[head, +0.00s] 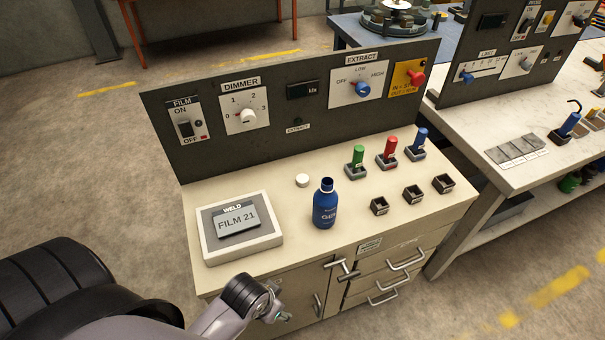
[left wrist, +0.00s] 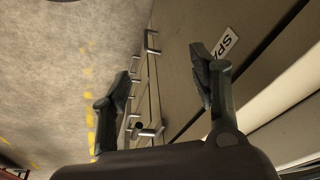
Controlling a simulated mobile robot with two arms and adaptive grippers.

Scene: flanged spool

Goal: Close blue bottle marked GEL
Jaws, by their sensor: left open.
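The blue bottle (head: 325,207) with pale lettering stands upright on the cream bench top, with its dark neck uncovered. A small white cap (head: 302,180) lies on the bench top just behind and left of the bottle, apart from it. My left gripper (head: 277,304) is in front of the bench, below the top's front edge, apart from both bottle and cap. In the left wrist view its two fingers (left wrist: 163,78) are spread with nothing between them, facing the cabinet front. My right gripper is in neither view.
A display box (head: 241,228) reading FILM 21 sits left of the bottle. Green (head: 357,157), red (head: 390,150) and blue (head: 420,140) handles stand at the right, behind small dark sockets (head: 412,194). A switch panel (head: 300,110) rises behind. Drawer handles (head: 405,260) protrude in front.

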